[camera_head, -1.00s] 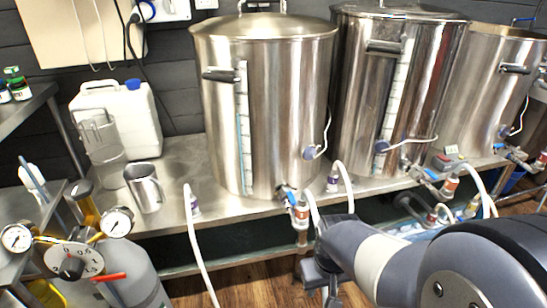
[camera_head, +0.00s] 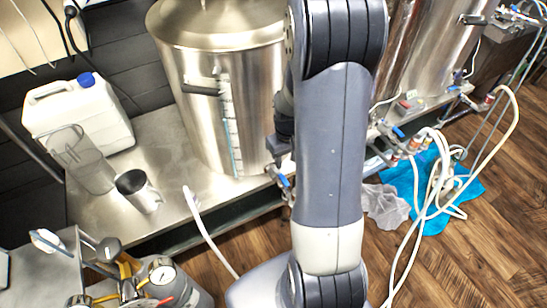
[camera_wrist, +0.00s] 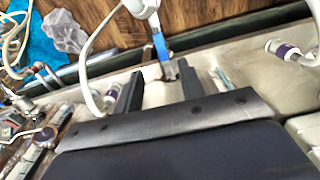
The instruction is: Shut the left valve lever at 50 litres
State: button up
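The left kettle (camera_head: 215,60) is a large lidded steel vessel on the steel bench. Its sight tube (camera_head: 230,125) shows a bluish column against a white scale, whose numbers are too small to read. The left valve lever (camera_head: 284,182) is blue, low at the kettle's front right. It also shows in the wrist view (camera_wrist: 160,46), just beyond the fingertips and roughly centred between them. My gripper (camera_wrist: 160,72) is open and empty, its two dark fingers apart. In the head view my arm hides part of the valve and kettle; contact with the lever cannot be told.
Gas gauges (camera_head: 162,272) are front left. A blue cloth (camera_head: 425,195) lies on the floor.

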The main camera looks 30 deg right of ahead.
aim_at(285, 180)
jog(key=f, duration=1)
jog(key=shift+w+f, duration=0.3)
jog(key=shift+c, duration=0.2)
grip_shut()
